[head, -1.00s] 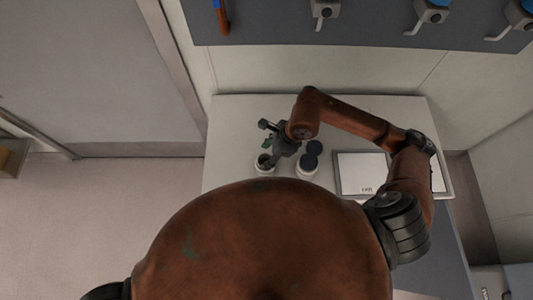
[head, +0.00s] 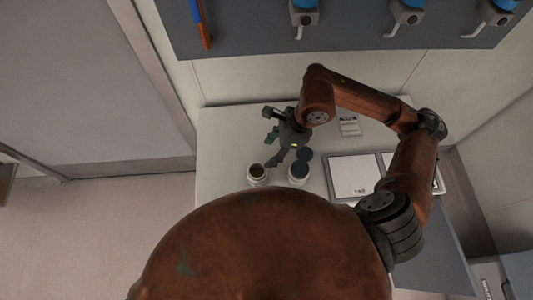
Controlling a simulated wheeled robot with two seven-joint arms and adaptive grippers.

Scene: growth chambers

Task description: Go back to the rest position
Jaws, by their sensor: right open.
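My right arm comes in from the right side of the head view and bends over the white table (head: 222,135). Its right gripper (head: 275,162) is open and empty, with its fingers pointing down above and just behind two small jars. The left jar (head: 257,176) is open, with brown contents. The jar beside it (head: 298,174) looks dark on top. A dark round lid (head: 305,154) lies just behind that jar. My left gripper is not in view.
A tray with white panels (head: 354,176) lies on the table to the right, partly behind my arm. A small white device (head: 349,125) stands further back. A grey panel (head: 340,30) with hooks is on the back wall. The table's left part is clear.

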